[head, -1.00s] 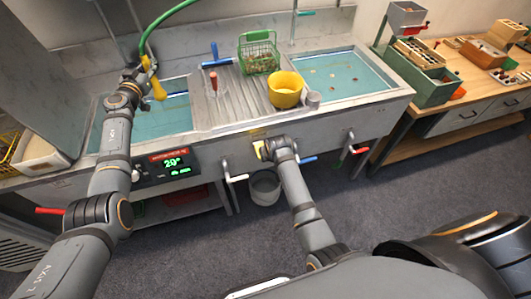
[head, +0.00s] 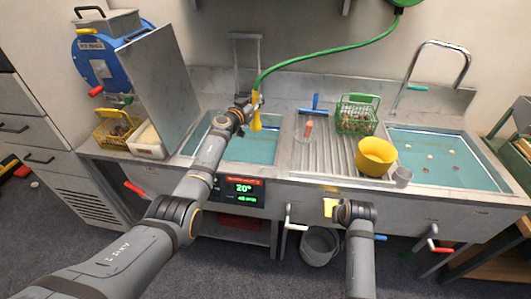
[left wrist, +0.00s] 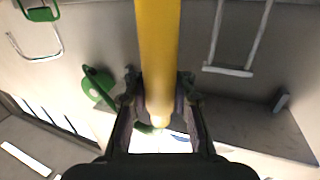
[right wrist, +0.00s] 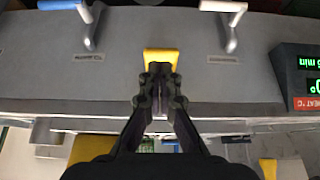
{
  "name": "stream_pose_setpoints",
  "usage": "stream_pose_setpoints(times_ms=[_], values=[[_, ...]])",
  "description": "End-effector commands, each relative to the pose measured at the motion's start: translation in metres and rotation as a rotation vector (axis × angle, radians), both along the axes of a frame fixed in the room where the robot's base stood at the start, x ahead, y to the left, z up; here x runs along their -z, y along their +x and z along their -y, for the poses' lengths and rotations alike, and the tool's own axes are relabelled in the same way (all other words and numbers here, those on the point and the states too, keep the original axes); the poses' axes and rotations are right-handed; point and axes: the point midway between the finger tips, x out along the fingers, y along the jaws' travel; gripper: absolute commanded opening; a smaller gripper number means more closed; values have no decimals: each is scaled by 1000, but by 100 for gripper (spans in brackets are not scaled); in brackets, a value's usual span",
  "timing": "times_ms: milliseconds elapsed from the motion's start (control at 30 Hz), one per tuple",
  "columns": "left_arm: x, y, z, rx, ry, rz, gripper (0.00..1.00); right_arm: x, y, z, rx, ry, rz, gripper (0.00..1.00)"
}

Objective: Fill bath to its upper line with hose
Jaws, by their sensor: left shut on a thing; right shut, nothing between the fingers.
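My left gripper (head: 246,104) is shut on the yellow nozzle (head: 256,112) of the green hose (head: 320,52). The nozzle points down over the left basin (head: 243,150), which holds blue-green water. In the left wrist view the nozzle (left wrist: 157,45) sits between the fingers. No upper line can be made out, and no water stream shows. My right gripper (right wrist: 160,85) is shut and empty, at a yellow tab (right wrist: 161,57) on the sink's front. Whether it touches the tab is unclear. A display (head: 240,190) below the left basin reads 20°.
A ribbed drainboard (head: 310,145) holds a green basket (head: 357,113) and a yellow bowl (head: 376,156). The right basin (head: 440,160) has water with several small round things. A grey panel (head: 160,90) stands left of the left basin. A bucket (head: 319,245) is below.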

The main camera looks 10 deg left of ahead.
Motion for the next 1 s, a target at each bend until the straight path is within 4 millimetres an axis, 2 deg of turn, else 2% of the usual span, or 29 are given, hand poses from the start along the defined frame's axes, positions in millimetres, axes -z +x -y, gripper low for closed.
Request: stream_pose_setpoints(times_ms=[667,767,900,1000], values=[[0,0,-1,-1,0,0,0,-2,2,0,0,0,-2,0],[-1,0,-1,-1,0,0,0,-21,11,0,-1,0,-33,0],[0,0,-1,-1,0,0,0,-64,23,0,-1,0,-131,0],[0,0,-1,-1,0,0,0,-90,24,1,0,0,-191,0]])
